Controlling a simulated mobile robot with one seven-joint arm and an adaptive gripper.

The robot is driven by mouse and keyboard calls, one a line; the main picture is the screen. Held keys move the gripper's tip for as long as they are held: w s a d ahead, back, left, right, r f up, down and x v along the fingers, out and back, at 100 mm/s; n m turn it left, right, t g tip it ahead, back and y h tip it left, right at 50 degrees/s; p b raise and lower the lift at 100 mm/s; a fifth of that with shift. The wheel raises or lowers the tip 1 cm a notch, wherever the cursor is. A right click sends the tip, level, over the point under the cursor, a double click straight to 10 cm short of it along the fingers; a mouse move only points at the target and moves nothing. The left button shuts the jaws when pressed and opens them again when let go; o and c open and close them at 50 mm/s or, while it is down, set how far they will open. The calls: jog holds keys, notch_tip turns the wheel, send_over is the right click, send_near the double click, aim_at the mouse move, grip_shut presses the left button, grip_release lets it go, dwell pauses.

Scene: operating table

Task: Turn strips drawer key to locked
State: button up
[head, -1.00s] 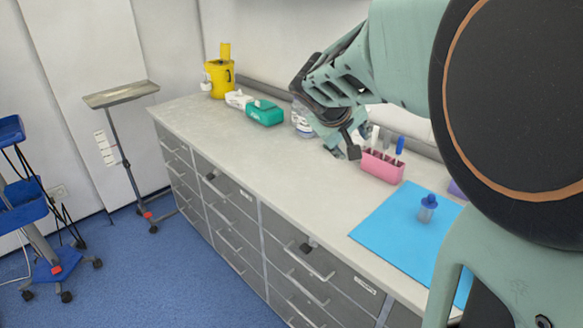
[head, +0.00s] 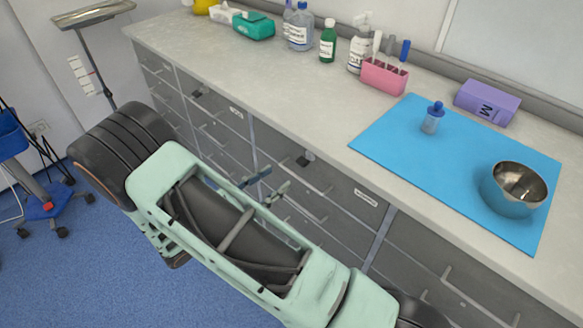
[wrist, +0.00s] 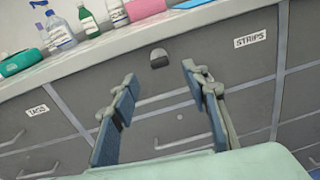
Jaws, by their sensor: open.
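The strips drawer (wrist: 222,82) is a grey front with a white STRIPS label (wrist: 250,39) at its upper right. Its small dark key (wrist: 158,58) sits near the drawer's top edge; in the head view it shows just under the worktop (head: 305,158). I cannot tell which way the key is turned. My gripper (wrist: 159,73) is open and empty, facing the drawer front. In the wrist view the key appears between and slightly beyond the two fingertips, apart from them. In the head view my gripper (head: 274,181) is left of and lower than the key.
The worktop (head: 270,80) overhangs the drawers. A blue mat (head: 465,165) carries a steel bowl (head: 519,185) and a blue-capped bottle (head: 432,118). A pink holder (head: 384,77) and several bottles stand at the back. The TAGS drawer (wrist: 60,92) is to the left, with another dark key (head: 204,91).

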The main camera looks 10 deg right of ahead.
aim_at(299, 163)
jog(key=shift+n+t, duration=0.4)
jog(key=shift+n, duration=0.1)
jog(key=x, duration=0.6)
jog(key=f+x, duration=0.1)
jog(key=x, duration=0.3)
jog(key=shift+f, duration=0.1)
jog(key=shift+c, duration=0.6)
jog(key=shift+p, duration=0.3)
grip_shut()
